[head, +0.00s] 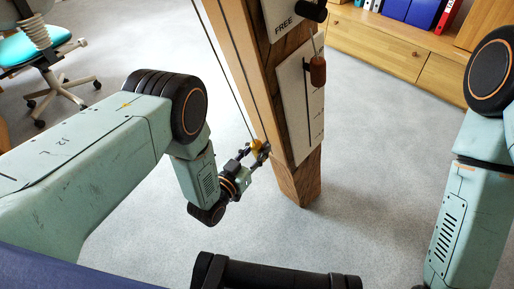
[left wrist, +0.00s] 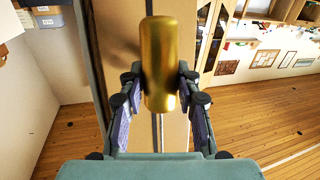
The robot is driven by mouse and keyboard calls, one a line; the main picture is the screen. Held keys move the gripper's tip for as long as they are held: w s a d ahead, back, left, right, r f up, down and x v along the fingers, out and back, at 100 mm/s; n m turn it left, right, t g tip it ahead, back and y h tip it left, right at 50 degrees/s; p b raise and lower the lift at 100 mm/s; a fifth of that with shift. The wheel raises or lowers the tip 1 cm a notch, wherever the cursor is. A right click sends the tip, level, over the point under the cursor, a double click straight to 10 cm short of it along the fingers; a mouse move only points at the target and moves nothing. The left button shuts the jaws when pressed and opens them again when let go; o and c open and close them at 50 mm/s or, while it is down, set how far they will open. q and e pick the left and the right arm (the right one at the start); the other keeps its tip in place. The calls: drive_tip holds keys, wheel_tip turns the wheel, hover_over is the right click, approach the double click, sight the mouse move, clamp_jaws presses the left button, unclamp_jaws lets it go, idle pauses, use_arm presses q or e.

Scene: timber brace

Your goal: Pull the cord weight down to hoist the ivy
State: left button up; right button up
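The cord weight is a gold cylinder (head: 256,147) hanging on a thin cord beside the timber post (head: 297,150). In the left wrist view the weight (left wrist: 160,62) is upright, with the post's face behind it. My left gripper (head: 260,152) is at the weight; in the left wrist view its two fingertips (left wrist: 160,82) close in on both sides of the weight and appear to touch it. My right arm shows at the right edge, but its gripper is out of view. The ivy is not in view.
The post carries a pale board (head: 302,108) with a brown wooden bob (head: 318,70) on a cord, and a plate (head: 287,18) marked FREE above. A wooden cabinet (head: 390,50) stands behind at right, a swivel chair (head: 40,55) far left. The grey floor around is clear.

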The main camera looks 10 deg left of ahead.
use_arm(q)
drive_tip(key=shift+o, duration=1.4)
drive_tip(key=shift+f, duration=0.15)
drive_tip(key=shift+o, duration=0.7)
drive_tip(key=v, duration=1.2)
